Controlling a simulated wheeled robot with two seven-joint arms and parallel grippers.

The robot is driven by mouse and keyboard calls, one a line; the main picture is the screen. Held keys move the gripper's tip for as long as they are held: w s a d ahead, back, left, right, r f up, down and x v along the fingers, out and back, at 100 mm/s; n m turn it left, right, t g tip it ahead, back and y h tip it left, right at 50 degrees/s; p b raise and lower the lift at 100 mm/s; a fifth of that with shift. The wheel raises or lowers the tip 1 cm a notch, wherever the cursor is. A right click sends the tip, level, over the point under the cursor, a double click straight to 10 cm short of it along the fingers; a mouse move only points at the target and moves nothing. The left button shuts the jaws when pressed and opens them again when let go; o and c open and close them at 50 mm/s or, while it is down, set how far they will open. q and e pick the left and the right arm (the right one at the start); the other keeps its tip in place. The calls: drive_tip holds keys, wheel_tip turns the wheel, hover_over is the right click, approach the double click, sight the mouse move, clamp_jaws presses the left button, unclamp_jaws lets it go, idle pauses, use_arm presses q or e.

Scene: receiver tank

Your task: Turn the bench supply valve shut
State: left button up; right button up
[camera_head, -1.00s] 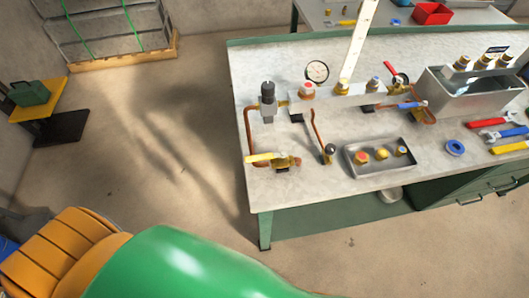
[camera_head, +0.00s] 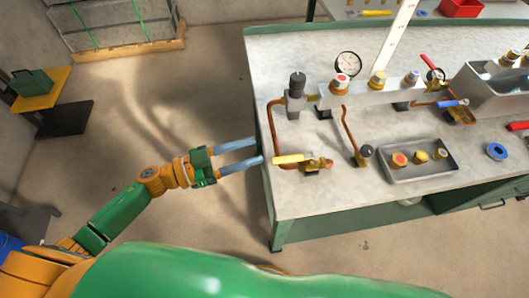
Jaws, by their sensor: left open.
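A valve with a yellow lever (camera_head: 293,158) and a brass body (camera_head: 316,165) sits at the front left of the bench, on a copper pipe. The lever points left, towards the bench's left edge. Other valves have a red lever (camera_head: 429,61) and a blue lever (camera_head: 453,103) further right. No label tells me which is the bench supply valve. My left gripper (camera_head: 259,150) is open and empty at the bench's left edge. Its two blue-grey fingers point right, their tips just short of the yellow lever. My right gripper is not in view.
The bench top (camera_head: 374,198) has clear room in front of the valves. A regulator (camera_head: 296,92), a gauge (camera_head: 347,65) and a manifold stand behind. A metal tray (camera_head: 420,168) of fittings and blue tape (camera_head: 497,151) lie right. Open floor lies left.

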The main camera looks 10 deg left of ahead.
sight(283, 159)
use_arm(q)
drive_tip(key=d+g, duration=0.1)
drive_tip(key=d, duration=0.1)
drive_tip(key=s+d+r+m+g+h+p, duration=0.1)
drive_tip(key=d, duration=0.2)
drive_tip(key=d+r+m+g, duration=0.1)
drive_tip(key=d, duration=0.2)
drive_tip(key=shift+s+d+r+p, duration=0.1)
drive_tip(key=shift+s+p, duration=0.15)
drive_tip(key=shift+p, duration=0.05)
drive_tip(key=shift+w+d, duration=0.15)
drive_tip(key=shift+d, duration=0.35)
drive_tip(key=shift+a, duration=0.1)
clamp_jaws()
idle(0.4)
